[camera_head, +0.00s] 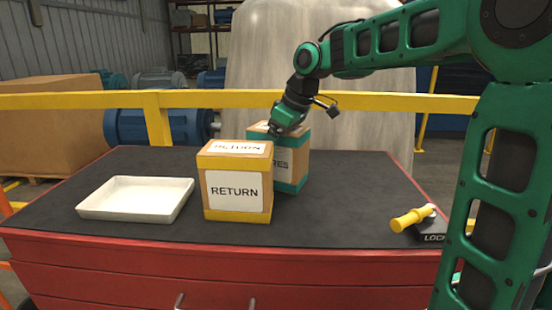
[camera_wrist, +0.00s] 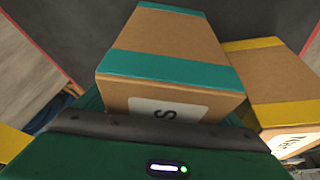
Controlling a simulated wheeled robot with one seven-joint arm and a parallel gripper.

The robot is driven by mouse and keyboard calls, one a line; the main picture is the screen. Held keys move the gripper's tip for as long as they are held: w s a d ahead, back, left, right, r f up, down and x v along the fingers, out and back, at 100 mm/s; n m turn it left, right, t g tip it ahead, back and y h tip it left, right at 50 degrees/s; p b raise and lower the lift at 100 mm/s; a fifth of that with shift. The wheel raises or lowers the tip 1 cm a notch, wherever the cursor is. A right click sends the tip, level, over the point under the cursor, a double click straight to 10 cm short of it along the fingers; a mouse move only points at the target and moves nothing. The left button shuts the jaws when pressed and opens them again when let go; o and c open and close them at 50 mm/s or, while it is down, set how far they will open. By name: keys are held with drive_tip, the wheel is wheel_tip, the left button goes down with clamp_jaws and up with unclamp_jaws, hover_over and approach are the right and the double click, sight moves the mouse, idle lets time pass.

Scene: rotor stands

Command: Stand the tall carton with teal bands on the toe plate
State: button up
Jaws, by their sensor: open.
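The tall carton with teal bands (camera_head: 294,157) stands on the dark bench top, partly hidden behind a yellow-banded carton. It also fills the middle of the wrist view (camera_wrist: 172,38), with one teal band near and one far, and part of a white label showing. My gripper (camera_head: 277,133) is open at the upper left part of the teal-banded carton. Its fingertips are hard to make out, and I cannot tell whether they touch the carton. I cannot make out a toe plate in either view.
The yellow-banded RETURN carton (camera_head: 235,184) stands close in front and to the left; it shows in the wrist view (camera_wrist: 268,85). A white tray (camera_head: 137,198) lies at the left. A yellow-handled LOCK device (camera_head: 412,219) sits at the right. A yellow rail (camera_head: 215,99) runs behind the bench.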

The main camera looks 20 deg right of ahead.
drive_tip(key=shift+f, duration=0.2)
idle(0.3)
drive_tip(key=c, duration=1.8)
